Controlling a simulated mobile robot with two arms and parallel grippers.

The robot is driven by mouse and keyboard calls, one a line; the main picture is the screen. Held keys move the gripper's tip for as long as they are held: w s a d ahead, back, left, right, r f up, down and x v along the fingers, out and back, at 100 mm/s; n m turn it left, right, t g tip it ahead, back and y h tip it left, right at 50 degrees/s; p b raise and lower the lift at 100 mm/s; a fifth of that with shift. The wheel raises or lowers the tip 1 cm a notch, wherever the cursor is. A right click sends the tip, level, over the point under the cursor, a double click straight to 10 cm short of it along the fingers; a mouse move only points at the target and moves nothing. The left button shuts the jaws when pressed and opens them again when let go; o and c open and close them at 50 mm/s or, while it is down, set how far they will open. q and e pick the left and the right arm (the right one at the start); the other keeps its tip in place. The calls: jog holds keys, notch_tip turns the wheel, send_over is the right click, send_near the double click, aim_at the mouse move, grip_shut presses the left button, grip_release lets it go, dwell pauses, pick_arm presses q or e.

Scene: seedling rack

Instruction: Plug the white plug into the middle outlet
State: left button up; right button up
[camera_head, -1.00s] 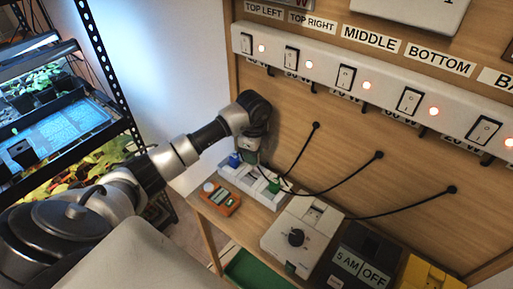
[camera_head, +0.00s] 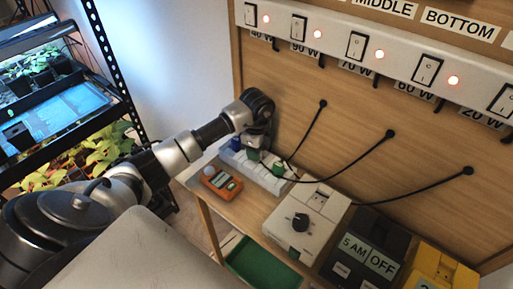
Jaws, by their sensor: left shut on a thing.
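My left gripper (camera_head: 256,148) is low over the left part of the white power strip (camera_head: 270,182) on the wooden bench. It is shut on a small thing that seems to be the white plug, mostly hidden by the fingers. Whether the plug touches an outlet cannot be told. A blue plug (camera_head: 235,145) sits at the strip's far left end. A green plug (camera_head: 278,168) stands in the strip to the right of the gripper. Black cables run from the back panel toward the strip. My right gripper is out of view.
An orange meter (camera_head: 222,184) lies in front of the strip. A white box with a dial (camera_head: 303,222), a black timer (camera_head: 364,250) and a yellow box (camera_head: 436,272) stand to the right. A switch panel (camera_head: 390,59) with lit red lamps hangs above. Plant shelves are left.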

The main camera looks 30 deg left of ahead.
pick_arm(q)
jog(key=shift+f, duration=0.25)
jog(key=o, duration=1)
notch_tip(320, 180, up, 11)
jog(key=b, duration=0.2)
jog(key=shift+b, duration=0.4)
jog(key=shift+f, duration=0.15)
